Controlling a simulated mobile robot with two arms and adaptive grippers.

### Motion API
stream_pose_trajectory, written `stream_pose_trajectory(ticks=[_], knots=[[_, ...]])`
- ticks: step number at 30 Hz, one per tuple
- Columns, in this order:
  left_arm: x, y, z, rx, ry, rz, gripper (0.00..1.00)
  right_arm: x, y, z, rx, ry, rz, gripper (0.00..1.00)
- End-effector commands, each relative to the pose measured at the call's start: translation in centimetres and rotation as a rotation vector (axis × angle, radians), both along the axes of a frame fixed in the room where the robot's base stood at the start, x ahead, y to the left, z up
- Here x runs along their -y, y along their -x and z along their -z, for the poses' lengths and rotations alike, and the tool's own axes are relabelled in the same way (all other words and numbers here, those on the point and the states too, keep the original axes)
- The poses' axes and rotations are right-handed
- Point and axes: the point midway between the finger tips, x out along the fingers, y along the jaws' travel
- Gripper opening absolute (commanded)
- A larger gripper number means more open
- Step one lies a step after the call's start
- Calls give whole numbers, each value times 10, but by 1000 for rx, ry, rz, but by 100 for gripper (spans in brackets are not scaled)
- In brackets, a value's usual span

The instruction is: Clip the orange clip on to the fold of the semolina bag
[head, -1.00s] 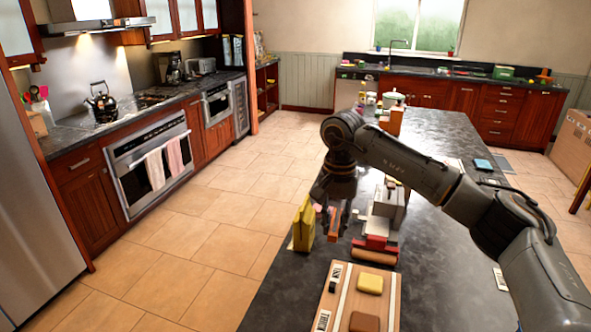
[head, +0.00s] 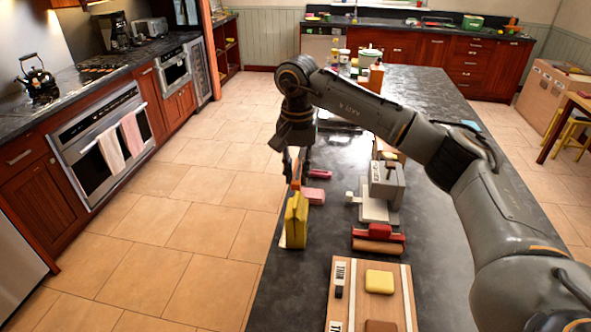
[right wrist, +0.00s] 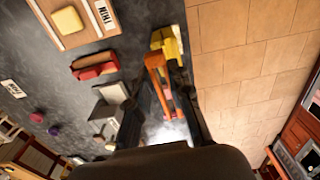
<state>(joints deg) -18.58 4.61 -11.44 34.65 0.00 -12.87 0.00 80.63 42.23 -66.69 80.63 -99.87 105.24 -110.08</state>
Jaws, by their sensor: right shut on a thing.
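The yellow semolina bag (head: 296,222) stands upright near the counter's left edge. It also shows in the right wrist view (right wrist: 166,40), just past the clip. My right gripper (head: 296,177) points down just behind the bag and is shut on the orange clip (right wrist: 154,66). In the head view only a small part of the clip (head: 296,184) shows, between the fingers and above the bag's top. I cannot tell whether the clip touches the bag. My left gripper is out of view.
A red and brown item (head: 378,240), a grey machine (head: 386,185) and a wooden board with blocks (head: 340,310) stand to the right and in front. Pink items (head: 316,196) lie close beside the gripper. The counter's left edge drops to the tiled floor.

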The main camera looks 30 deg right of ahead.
Motion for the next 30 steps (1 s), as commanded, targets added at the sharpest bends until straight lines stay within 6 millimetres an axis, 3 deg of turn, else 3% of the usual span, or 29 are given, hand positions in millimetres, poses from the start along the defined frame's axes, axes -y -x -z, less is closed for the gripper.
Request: stream_pose_trajectory(ticks=[2,4,9,13,24,30], knots=[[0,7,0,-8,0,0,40,-1,1,0,-1,1,0,7],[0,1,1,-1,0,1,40,-1,2,0,-1,2,1,7],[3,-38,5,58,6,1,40,-2,3,9,-2,3,1,7],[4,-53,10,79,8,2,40,-2,3,19,-2,3,1,7],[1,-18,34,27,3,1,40,-2,2,48,-2,3,1,7],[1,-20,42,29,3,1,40,-2,2,61,-2,3,1,7]])
